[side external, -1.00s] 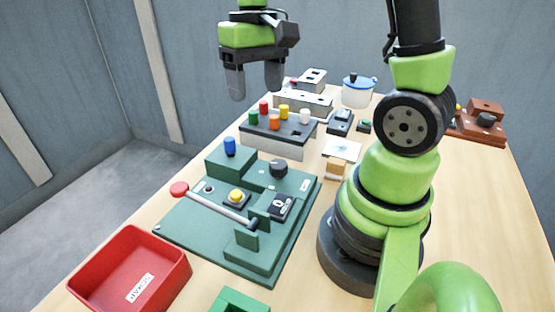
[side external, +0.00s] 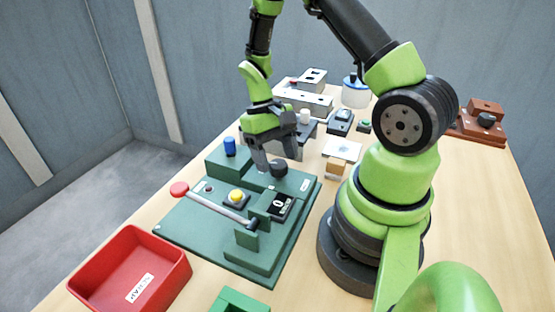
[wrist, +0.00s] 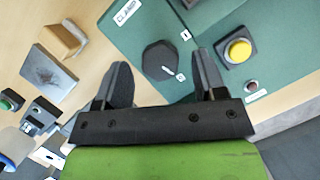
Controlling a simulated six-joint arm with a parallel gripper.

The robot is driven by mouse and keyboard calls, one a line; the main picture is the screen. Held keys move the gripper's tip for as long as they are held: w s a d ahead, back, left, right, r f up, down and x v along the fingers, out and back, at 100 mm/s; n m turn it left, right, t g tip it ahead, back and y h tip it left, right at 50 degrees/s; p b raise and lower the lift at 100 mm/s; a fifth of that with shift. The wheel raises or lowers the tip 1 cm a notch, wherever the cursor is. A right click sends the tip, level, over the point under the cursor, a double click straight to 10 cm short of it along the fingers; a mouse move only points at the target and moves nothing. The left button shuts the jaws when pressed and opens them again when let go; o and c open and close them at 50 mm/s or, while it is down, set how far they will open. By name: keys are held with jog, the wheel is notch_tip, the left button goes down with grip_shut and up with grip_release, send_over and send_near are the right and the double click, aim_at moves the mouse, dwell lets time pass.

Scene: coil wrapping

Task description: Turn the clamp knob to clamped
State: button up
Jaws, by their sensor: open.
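The clamp knob (side external: 278,168) is a dark round knob on the green fixture (side external: 190,232). In the wrist view the knob (wrist: 160,60) lies just ahead of and between my fingertips, with a white pointer mark turned towards a small lower-right label. A "CLAMP" label (wrist: 126,12) is on the green plate beside it. My gripper (side external: 278,160) is pointed down at the knob; it also shows in the wrist view (wrist: 160,75). Its two fingers are spread apart with nothing held. The side view does not show clearly whether a finger touches the knob.
A yellow button (side external: 237,196), a lever with a red ball (side external: 179,189) and a small display (side external: 280,206) are nearby. A red scrap bin (side external: 130,268) stands at front left. A white-topped block (side external: 341,152) is to the right.

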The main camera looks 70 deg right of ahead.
jog(key=shift+s+a+f, duration=0.1)
jog(key=shift+s+f, duration=0.15)
jog(key=shift+f, duration=0.35)
jog(key=c, duration=0.9)
